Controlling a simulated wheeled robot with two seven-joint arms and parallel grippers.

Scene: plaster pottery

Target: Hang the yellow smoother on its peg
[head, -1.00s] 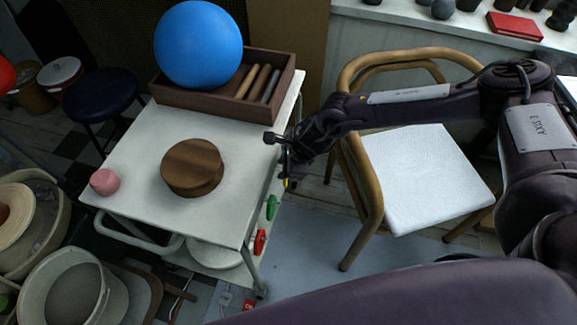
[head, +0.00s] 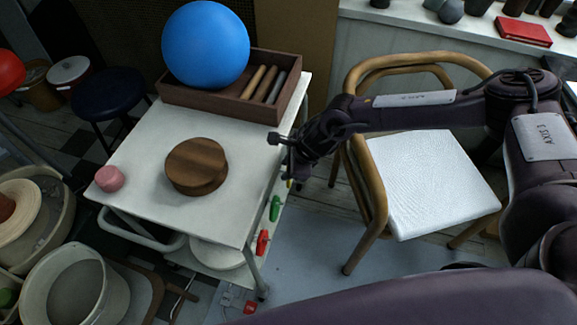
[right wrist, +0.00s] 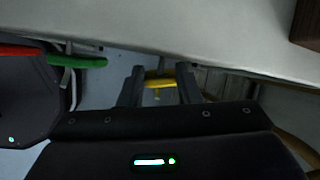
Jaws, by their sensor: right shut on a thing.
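My right gripper (head: 290,172) is at the right side of the white cart, near the edge of its top. It is shut on the yellow smoother (right wrist: 160,83), which spans between the two fingertips in the right wrist view. In the head view only a sliver of yellow shows beneath the gripper. A green smoother (head: 275,208) and a red smoother (head: 262,242) hang in a row along the cart's right side. The green one (right wrist: 77,61) and red one (right wrist: 20,50) also show in the right wrist view. I cannot make out the yellow smoother's peg. My left gripper is out of view.
The white cart (head: 135,165) carries a wooden disc (head: 196,166), a pink lump (head: 109,178) and a wooden tray (head: 190,97) with a blue ball (head: 206,44) and several tools. A chair (head: 430,185) stands close to my right arm. Open floor lies between cart and chair.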

